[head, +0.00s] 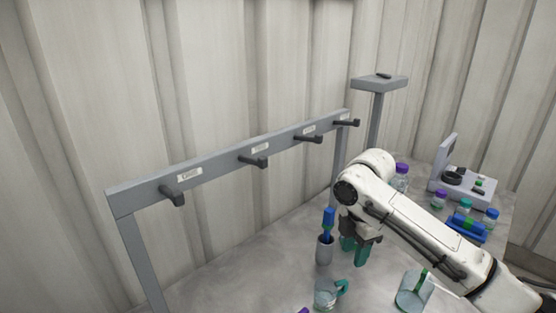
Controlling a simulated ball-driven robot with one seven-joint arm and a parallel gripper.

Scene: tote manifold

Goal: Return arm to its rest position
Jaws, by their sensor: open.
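My white arm (420,230) reaches in from the lower right over the grey table and bends down at its wrist. My gripper (361,252) points downward at the arm's end. Its dark body and green fingers show, partly hidden behind the arm. The fingers are open, and I see nothing held between them. The gripper is just right of a grey cup (324,250) that holds a blue-handled tool (328,222).
A grey rail (230,165) with several dark hooks stands on posts at the back left. A mug (326,294) and a clear beaker (413,290) stand in front. Bottles (465,206), a blue rack (466,230) and a grey device (462,185) stand at the right.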

